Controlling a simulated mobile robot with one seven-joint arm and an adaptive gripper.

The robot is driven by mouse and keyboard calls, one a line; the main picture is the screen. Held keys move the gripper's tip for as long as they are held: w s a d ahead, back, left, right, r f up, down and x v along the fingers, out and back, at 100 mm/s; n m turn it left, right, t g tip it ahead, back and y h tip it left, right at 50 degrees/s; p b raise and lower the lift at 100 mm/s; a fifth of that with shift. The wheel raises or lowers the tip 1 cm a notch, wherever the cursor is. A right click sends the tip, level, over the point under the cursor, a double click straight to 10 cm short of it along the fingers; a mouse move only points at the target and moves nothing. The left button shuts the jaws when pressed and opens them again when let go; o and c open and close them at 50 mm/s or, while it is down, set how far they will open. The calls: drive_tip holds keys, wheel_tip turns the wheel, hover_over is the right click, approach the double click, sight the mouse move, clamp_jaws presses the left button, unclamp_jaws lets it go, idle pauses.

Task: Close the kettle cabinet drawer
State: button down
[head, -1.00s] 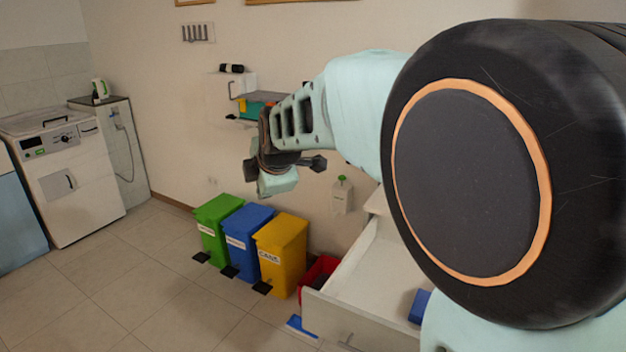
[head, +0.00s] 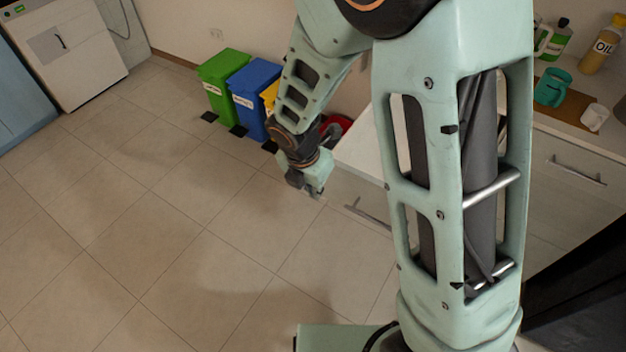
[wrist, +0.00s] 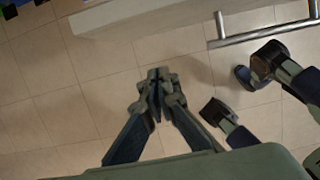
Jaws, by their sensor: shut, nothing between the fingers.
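An open drawer shows in the head view, partly hidden behind my arm. Its pale front panel (head: 343,192) carries a long metal bar handle (head: 368,214). The panel's top edge (wrist: 125,14) and the handle (wrist: 262,34) also show in the wrist view. My gripper (head: 318,194) is low, beside the left end of the front panel, on its outer side. In the wrist view my gripper (wrist: 158,76) is shut and empty over floor, below the panel edge and left of the handle. I cannot tell whether it touches the panel. No kettle shows clearly now.
Green (head: 222,82) and blue (head: 252,97) bins stand behind the gripper, with a yellow one mostly hidden. A counter at right bears a teal mug (head: 551,87), a white cup (head: 593,117) and an oil bottle (head: 600,46). The tiled floor (head: 170,210) at left is clear.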

drive_tip(key=w, duration=0.1)
drive_tip(key=w+d+f, duration=0.2)
drive_tip(key=w, duration=0.1)
drive_tip(key=shift+d, duration=0.1)
drive_tip(key=shift+w, duration=0.1)
idle(0.3)
